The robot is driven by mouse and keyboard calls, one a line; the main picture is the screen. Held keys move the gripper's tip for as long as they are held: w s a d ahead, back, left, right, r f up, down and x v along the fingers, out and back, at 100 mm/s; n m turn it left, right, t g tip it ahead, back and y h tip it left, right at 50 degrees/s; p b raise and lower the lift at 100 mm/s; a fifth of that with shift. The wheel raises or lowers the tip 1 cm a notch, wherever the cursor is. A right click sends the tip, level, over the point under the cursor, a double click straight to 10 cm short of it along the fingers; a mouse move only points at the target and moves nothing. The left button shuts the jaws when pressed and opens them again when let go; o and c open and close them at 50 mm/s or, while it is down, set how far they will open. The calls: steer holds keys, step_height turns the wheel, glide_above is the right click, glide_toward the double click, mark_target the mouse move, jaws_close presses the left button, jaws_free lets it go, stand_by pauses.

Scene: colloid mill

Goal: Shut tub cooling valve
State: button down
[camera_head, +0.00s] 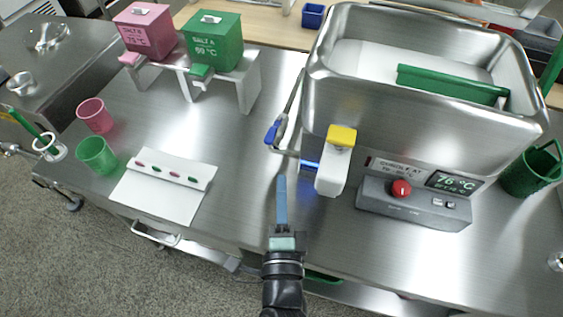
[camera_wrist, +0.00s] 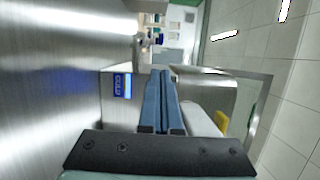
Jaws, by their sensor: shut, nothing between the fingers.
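The large steel tub (camera_head: 415,85) stands at the upper right of the head view. A valve with a blue lever handle (camera_head: 275,132) sits on a thin pipe at the tub's left side. The lever slants, but I cannot tell whether the valve is open or shut. My gripper (camera_head: 282,180) has its blue fingers together and empty. It is nearer the front than the valve, apart from it. In the wrist view the closed fingers (camera_wrist: 162,75) point ahead along the tub's side; I cannot make out the valve clearly there.
A white spout with a yellow top (camera_head: 341,136) juts out right of my gripper. Pink (camera_head: 146,28) and green (camera_head: 213,40) bins are at the back left.

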mark_target(270, 136)
steer(key=w, duration=0.9)
steer(key=shift+w+p, duration=0.25)
steer(key=shift+p, duration=0.15)
steer(key=shift+r+p, duration=0.1)
steer(key=shift+p, duration=0.2)
steer(key=shift+h, duration=0.3)
steer(key=shift+a+m, duration=0.15)
steer(key=shift+m, duration=0.15)
